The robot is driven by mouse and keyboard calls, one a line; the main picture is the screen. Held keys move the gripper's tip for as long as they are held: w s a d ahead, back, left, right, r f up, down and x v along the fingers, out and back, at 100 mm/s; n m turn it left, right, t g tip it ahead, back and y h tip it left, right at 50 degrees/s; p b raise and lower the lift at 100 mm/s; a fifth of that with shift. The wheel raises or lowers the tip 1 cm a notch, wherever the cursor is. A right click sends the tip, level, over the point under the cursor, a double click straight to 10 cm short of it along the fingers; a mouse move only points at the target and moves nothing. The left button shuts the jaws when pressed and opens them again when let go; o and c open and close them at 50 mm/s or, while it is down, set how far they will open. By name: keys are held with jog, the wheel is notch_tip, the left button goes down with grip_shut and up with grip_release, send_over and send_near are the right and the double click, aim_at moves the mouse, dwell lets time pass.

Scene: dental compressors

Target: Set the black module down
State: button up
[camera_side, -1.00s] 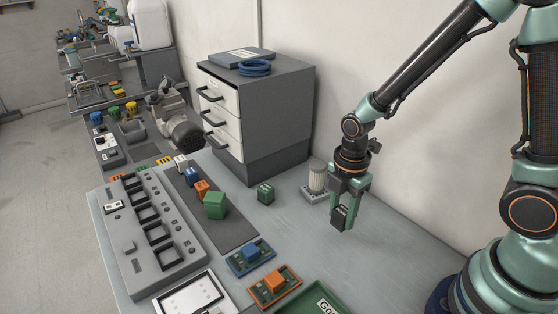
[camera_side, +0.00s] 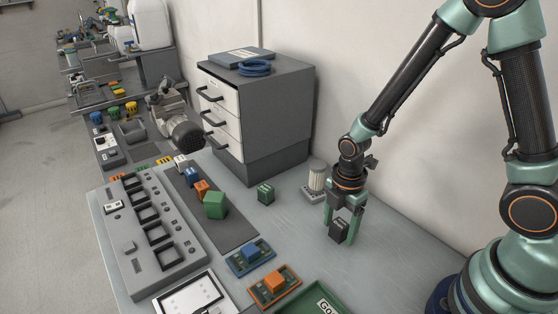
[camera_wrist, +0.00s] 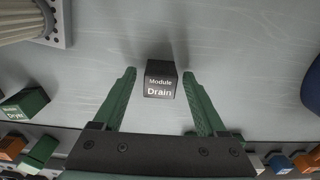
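The black module (camera_side: 339,231) is a small dark block at the right of the bench in the side view. In the wrist view the black module (camera_wrist: 160,82) shows white lettering, "Module Drain". It appears to rest upright on the grey bench top. My gripper (camera_side: 341,229) points down around it, with a finger on each side. In the wrist view my gripper (camera_wrist: 160,74) is open, and a strip of bench shows between each green finger and the module.
A ribbed pale cylinder on a base (camera_side: 316,182) stands close behind the gripper. A green module (camera_side: 265,193) is further left. Blue (camera_side: 250,257) and orange (camera_side: 273,285) blocks on boards and a green tray (camera_side: 322,301) lie toward the front. Bench right of the gripper is clear.

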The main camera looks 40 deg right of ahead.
jog(key=shift+r, duration=0.1)
notch_tip(320, 180, up, 12)
jog(key=f, duration=0.1)
notch_tip(320, 180, up, 7)
jog(key=m+t, duration=0.2)
jog(key=m, duration=0.5)
send_over(340, 223)
jog(key=d, duration=0.2)
notch_tip(340, 223, up, 6)
jog(key=s+d+m+t, duration=0.1)
jog(key=s+m+t, duration=0.1)
jog(key=m, duration=0.9)
jog(key=shift+s+d+t, duration=0.3)
jog(key=shift+d+t, duration=0.05)
jog(key=shift+t, duration=0.45)
